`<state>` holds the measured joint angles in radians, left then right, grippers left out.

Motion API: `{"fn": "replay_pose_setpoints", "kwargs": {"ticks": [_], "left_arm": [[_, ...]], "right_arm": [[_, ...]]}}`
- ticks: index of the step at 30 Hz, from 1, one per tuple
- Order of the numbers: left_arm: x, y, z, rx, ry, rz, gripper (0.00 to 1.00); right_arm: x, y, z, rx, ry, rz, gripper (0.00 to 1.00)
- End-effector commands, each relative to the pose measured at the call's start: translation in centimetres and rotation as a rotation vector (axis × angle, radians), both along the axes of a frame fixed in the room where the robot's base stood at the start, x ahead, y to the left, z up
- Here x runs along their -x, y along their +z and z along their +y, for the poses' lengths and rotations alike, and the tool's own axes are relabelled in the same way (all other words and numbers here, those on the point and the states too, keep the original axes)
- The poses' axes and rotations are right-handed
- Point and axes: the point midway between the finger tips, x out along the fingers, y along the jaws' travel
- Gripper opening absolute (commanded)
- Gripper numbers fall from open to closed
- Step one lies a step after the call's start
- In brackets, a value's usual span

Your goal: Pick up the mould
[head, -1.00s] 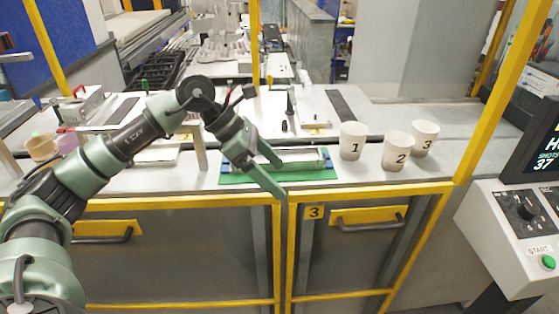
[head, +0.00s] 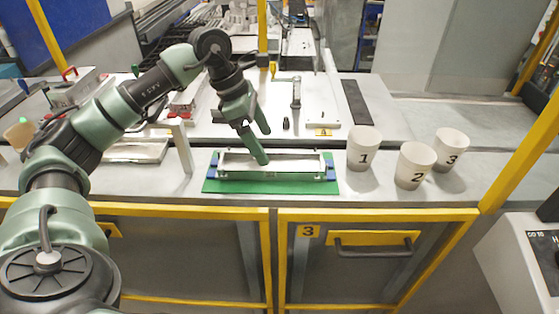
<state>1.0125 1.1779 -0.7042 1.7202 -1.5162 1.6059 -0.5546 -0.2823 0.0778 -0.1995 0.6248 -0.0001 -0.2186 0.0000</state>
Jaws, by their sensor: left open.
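The mould (head: 295,168), a long narrow metallic piece with blue parts at both ends, lies on a green mat (head: 332,186) on the bench. My left gripper (head: 264,146) is open, its fingers pointing down and to the right at the mould's left half. One finger overlaps the mould in the picture. I cannot tell whether it touches it. Nothing shows between the fingers. My right gripper is not in view.
Paper cups 1 (head: 363,150), 2 (head: 414,166) and 3 (head: 451,151) stand right of the mat. A pale upright post (head: 182,147) stands to its left. A yellow-framed cabinet (head: 375,250) is below the bench edge.

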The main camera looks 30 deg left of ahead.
Motion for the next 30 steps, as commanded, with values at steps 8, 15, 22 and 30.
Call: {"fn": "replay_pose_setpoints", "kwargs": {"ticks": [8,15,22,30], "left_arm": [[-0.5,-3.1,-1.3,0.000,-0.002,0.004,0.89],[-1.1,-5.5,-2.1,0.001,-0.001,-0.001,0.89],[-1.1,-5.6,-2.1,0.000,-0.001,-0.002,0.81],[-1.1,-5.6,-2.1,0.000,-0.001,-0.002,0.06]], "right_arm": [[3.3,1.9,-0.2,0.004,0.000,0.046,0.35],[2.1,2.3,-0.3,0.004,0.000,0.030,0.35],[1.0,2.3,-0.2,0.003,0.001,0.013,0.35],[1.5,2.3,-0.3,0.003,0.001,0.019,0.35]]}}
